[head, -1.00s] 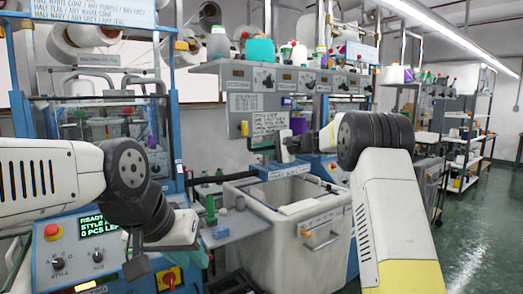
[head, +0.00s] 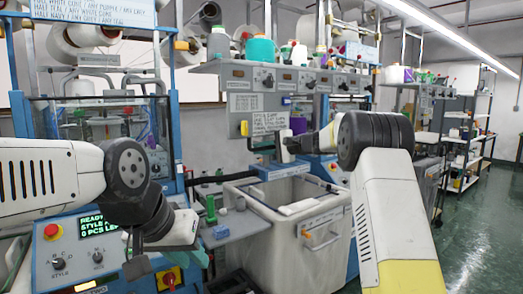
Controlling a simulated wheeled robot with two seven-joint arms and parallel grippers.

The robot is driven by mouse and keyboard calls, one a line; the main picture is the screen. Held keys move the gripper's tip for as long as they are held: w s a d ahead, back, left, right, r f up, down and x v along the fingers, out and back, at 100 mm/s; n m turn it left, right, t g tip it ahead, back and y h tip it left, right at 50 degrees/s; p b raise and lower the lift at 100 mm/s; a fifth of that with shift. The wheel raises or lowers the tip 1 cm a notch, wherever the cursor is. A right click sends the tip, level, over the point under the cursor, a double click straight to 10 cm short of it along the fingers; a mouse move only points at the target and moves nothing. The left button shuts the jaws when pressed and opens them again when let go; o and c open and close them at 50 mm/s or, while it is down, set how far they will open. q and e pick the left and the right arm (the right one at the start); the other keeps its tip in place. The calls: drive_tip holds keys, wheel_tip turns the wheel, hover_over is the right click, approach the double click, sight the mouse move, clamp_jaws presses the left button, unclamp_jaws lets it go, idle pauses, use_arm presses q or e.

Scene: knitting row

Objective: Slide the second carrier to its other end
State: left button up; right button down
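I cannot single out the second carrier in this view. The knitting machine (head: 100,92) at the left has a clear guard in front of its works, and small parts behind it are hard to tell apart. My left gripper (head: 165,258) is low in front of this machine, right of its control panel, well below the works. A teal thing (head: 195,257) shows at its tip; I cannot tell whether it is held. My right gripper (head: 284,147) is in mid-view above the grey bin, turned away, with its fingers largely hidden.
A control panel (head: 75,250) with a red button, knobs and a lit display is at the lower left. A grey-white bin (head: 290,250) stands in the middle. A shelf (head: 215,67) with knobs and cones is behind. Green floor (head: 475,240) is clear at the right.

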idle(0.6)
wheel_tip(320, 180, down, 41)
drive_tip(key=shift+s, duration=0.2)
idle(0.8)
drive_tip(key=shift+d, duration=0.1)
drive_tip(key=c, duration=1.4)
unclamp_jaws()
drive_tip(key=shift+w+r, duration=0.1)
drive_tip(key=shift+r, duration=0.05)
drive_tip(key=v, duration=0.7)
drive_tip(key=shift+d, duration=0.25)
